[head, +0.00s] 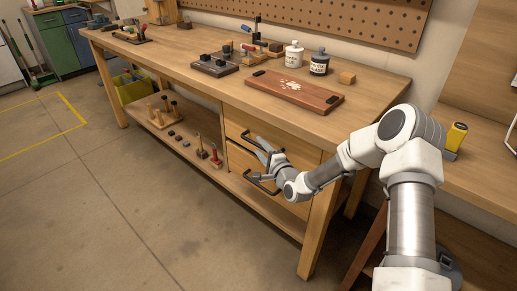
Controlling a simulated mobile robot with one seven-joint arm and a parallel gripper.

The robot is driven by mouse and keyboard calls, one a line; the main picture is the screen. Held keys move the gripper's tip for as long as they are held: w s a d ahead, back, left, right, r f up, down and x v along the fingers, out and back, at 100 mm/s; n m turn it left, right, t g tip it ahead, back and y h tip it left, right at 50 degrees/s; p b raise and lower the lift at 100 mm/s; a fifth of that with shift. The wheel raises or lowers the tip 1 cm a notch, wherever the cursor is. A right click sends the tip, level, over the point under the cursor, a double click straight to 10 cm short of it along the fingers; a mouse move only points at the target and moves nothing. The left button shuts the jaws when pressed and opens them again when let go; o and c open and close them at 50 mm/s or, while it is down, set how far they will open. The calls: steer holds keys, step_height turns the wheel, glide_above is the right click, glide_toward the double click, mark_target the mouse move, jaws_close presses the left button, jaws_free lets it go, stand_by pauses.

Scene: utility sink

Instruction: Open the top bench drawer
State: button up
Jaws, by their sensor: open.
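The wooden workbench has two drawers under its right end. The top bench drawer (300,152) looks closed, with its front flush in the frame. Its dark bar handle (246,135) is partly hidden behind my gripper. The lower drawer has a similar dark handle (260,186), just below my gripper. My gripper (263,150) is open in front of the drawers, its fingers pointing up and left at the top handle. I cannot tell whether the fingers touch the handle or lie around it. No object is visible between them.
On the benchtop are a brown board (294,92), a white bottle (293,55), a dark bottle (319,62) and a small wooden block (347,77). Tools stand on the low shelf (205,165). The bench's front leg (318,235) is right of the drawers. The floor in front is clear.

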steer(key=shift+x, duration=0.95)
jaws_close()
stand_by(0.8)
